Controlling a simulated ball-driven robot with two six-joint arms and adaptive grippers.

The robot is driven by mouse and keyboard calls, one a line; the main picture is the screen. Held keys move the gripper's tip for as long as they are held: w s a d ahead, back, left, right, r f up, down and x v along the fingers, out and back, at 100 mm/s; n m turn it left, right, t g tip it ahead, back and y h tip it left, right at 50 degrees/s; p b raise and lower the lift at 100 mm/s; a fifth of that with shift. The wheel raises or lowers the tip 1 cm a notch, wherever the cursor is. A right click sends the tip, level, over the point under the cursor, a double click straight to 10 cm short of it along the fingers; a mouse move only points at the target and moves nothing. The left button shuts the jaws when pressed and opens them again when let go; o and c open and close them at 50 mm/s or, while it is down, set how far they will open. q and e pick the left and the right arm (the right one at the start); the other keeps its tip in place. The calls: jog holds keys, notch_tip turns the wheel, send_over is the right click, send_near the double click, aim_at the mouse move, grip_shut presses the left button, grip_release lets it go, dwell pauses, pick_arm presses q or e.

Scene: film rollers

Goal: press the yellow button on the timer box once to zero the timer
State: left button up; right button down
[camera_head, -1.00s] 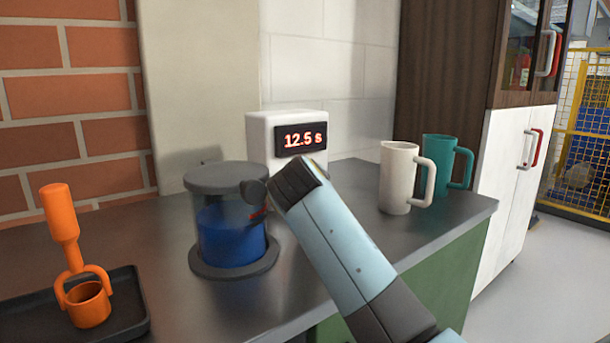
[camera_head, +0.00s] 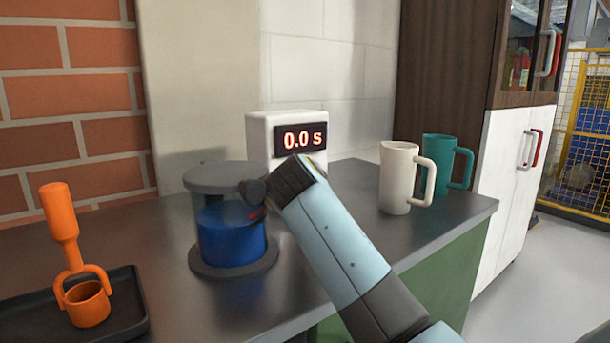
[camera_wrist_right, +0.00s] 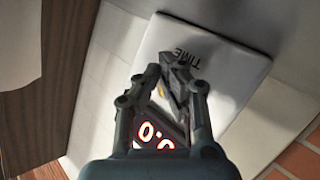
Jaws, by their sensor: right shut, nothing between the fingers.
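The white timer box (camera_head: 258,132) stands at the back of the counter, and its display (camera_head: 300,139) reads 0.0 s in red. In the right wrist view the box (camera_wrist_right: 240,62) shows tilted, with the label TIME and part of the red digits (camera_wrist_right: 153,136). My right gripper (camera_wrist_right: 172,62) is shut and empty, its fingertips at the box's face. A sliver of the yellow button (camera_wrist_right: 161,90) shows between the fingers; the rest is hidden, so contact is unclear. In the head view my arm hides the gripper and the box's lower front. My left gripper is out of view.
A grey-lidded clear vessel with blue liquid (camera_head: 230,240) stands left of my right arm. A white mug (camera_head: 396,180) and a teal mug (camera_head: 437,155) stand to the right. An orange tool (camera_head: 62,222) stands in an orange cup (camera_head: 87,305) on a black tray (camera_head: 128,300).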

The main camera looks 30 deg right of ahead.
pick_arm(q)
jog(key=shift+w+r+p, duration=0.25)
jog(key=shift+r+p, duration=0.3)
pick_arm(e)
jog(key=shift+s, duration=0.85)
jog(key=shift+s+d+r+p, duration=0.1)
jog(key=shift+s+p, duration=0.4)
jog(key=shift+s, duration=0.2)
jog(key=shift+s+d+p, duration=0.15)
jog(key=shift+s+p, duration=0.65)
jog(key=shift+s, duration=1)
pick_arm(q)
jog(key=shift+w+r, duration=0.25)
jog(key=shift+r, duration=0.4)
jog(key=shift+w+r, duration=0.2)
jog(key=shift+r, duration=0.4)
